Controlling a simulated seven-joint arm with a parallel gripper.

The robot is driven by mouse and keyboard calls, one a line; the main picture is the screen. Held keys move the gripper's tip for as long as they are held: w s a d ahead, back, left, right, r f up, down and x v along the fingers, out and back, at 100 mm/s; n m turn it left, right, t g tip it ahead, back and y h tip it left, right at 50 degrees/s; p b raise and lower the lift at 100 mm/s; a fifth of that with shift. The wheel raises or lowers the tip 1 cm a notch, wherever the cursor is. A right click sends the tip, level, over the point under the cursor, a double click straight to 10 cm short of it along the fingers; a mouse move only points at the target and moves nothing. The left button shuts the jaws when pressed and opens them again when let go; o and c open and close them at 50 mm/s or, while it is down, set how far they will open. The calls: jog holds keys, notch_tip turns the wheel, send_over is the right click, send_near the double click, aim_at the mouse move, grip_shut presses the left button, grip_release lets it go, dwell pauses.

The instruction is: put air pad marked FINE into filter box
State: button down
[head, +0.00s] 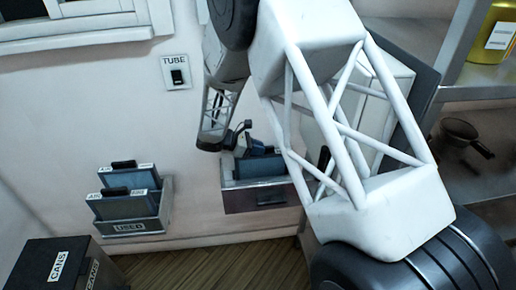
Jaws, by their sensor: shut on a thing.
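My gripper (243,138) is low against the wall, partly hidden by my own arm. It is shut on the dark top of a blue-grey air pad (260,167). This pad sits low in a grey wall tray (266,197), and I cannot read any marking on it. A pale box (374,108) with a dark open panel (414,102) stands behind my arm at the right. It may be the filter box, but my arm covers much of it and I see no label.
A wall rack marked USED (128,227) holds two pads (122,206) at the left. A black bin marked CANS (56,264) stands on the floor. A TUBE switch plate (177,73) is on the wall. Shelves at the right hold a yellow container (492,36) and a dark pan (460,131).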

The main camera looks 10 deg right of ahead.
jog(key=shift+f, duration=0.6)
jog(key=c, duration=1)
grip_release()
jog(key=shift+o, duration=0.2)
jog(key=shift+a, duration=0.15)
jog(key=shift+v, duration=3.8)
jog(key=shift+r, duration=0.15)
